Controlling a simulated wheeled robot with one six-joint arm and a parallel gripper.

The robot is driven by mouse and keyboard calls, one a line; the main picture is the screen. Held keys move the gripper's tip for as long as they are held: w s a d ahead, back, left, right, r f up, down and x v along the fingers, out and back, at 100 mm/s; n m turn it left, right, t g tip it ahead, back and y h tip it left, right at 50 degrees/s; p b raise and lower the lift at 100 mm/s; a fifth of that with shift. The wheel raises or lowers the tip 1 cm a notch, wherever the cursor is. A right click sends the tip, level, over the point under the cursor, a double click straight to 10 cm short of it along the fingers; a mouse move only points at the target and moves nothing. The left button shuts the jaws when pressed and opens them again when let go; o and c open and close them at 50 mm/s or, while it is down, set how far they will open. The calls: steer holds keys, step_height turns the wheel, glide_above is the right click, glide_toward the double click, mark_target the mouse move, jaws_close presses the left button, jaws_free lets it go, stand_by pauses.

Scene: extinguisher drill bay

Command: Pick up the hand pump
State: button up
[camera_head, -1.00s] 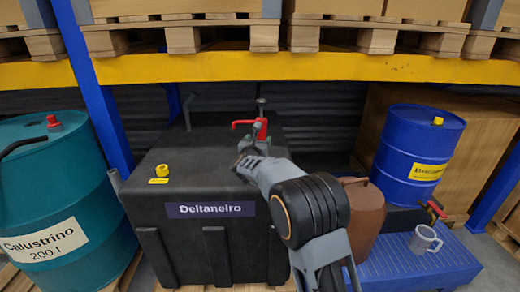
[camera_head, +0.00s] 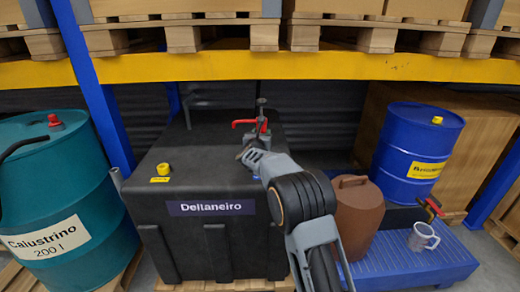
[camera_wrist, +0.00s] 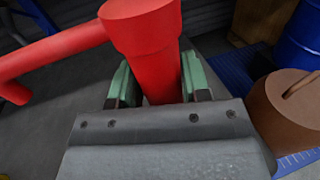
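The hand pump (camera_head: 244,123) is red, with a sideways spout and a grey T-handle on top. It stands upright at the rear of the black Deltaneiro tank (camera_head: 163,223). In the wrist view, the red pump body (camera_wrist: 145,25) rises between the green pads of my gripper (camera_wrist: 160,88), with its spout pointing left. Both pads appear to touch the tube, one on each side. The pump's lower end is hidden behind my gripper, so I cannot tell whether it rests in the tank or hangs clear.
A yellow cap (camera_head: 162,169) sits on the tank's left. A teal drum (camera_head: 55,185) stands left. A yellow shelf beam (camera_head: 300,68) crosses above.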

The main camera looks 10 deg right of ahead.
steer(key=c, duration=0.5)
steer(key=shift+c, duration=0.5)
steer(key=shift+r, duration=0.2)
